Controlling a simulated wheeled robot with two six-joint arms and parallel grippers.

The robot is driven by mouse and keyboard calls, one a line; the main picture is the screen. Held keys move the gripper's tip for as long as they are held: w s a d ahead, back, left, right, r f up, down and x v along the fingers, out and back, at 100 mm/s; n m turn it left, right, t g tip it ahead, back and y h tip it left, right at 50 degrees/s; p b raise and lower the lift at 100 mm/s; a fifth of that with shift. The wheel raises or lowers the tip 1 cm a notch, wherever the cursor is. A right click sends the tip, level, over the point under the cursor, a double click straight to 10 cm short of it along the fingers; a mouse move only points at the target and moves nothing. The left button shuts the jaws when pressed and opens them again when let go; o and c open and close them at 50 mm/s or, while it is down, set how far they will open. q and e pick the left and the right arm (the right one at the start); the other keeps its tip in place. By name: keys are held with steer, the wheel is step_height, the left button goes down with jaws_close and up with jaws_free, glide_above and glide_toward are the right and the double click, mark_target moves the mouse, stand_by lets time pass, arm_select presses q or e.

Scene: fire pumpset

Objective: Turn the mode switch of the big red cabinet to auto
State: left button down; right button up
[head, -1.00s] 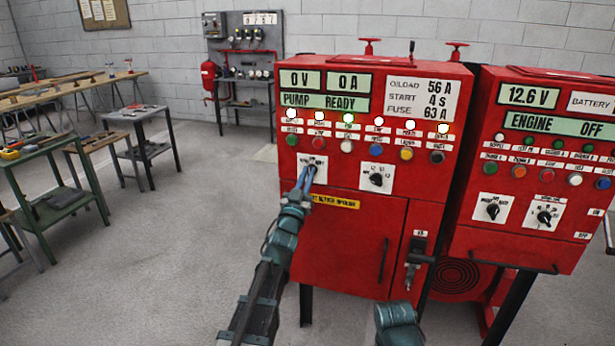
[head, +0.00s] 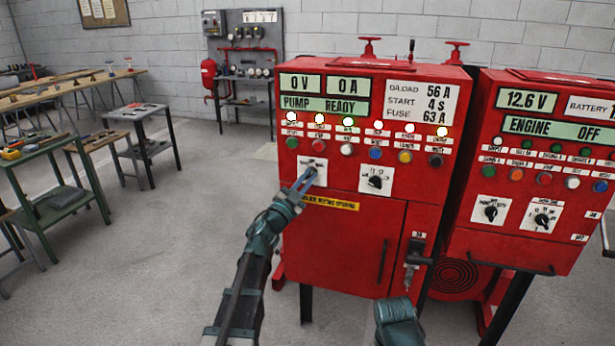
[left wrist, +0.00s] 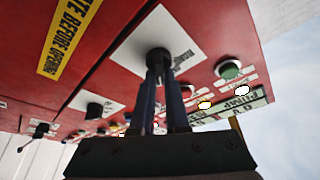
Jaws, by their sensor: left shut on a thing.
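The big red cabinet (head: 340,235) stands ahead of me, its display reading PUMP READY. Its mode switch, a dark knob on a white plate (head: 313,164), is at the upper left of the front, under the button row. My left gripper (head: 307,180) reaches it from the lower left and covers much of it in the head view. In the left wrist view the gripper's two blue fingers (left wrist: 160,85) are shut on the black mode switch knob (left wrist: 158,57). The knob's pointer and the position labels cannot be read.
A second black selector knob (head: 376,181) sits right of the mode switch, with lamps and coloured buttons above. A black lever handle (head: 416,260) is on the cabinet's lower right. Another red cabinet (head: 515,235) stands close at right. The floor at left is clear up to the workbenches.

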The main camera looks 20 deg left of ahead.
arm_select(q)
steer(key=shift+m+h, duration=0.4)
steer(key=shift+m, duration=0.4)
steer(key=shift+g, duration=0.4)
steer(key=c, duration=0.9)
jaws_free()
steer(key=shift+s, duration=0.15)
steer(key=b+v, duration=0.3)
steer(key=v, duration=1)
steer(key=shift+s+a+f, duration=0.1)
steer(key=shift+s+f, duration=0.15)
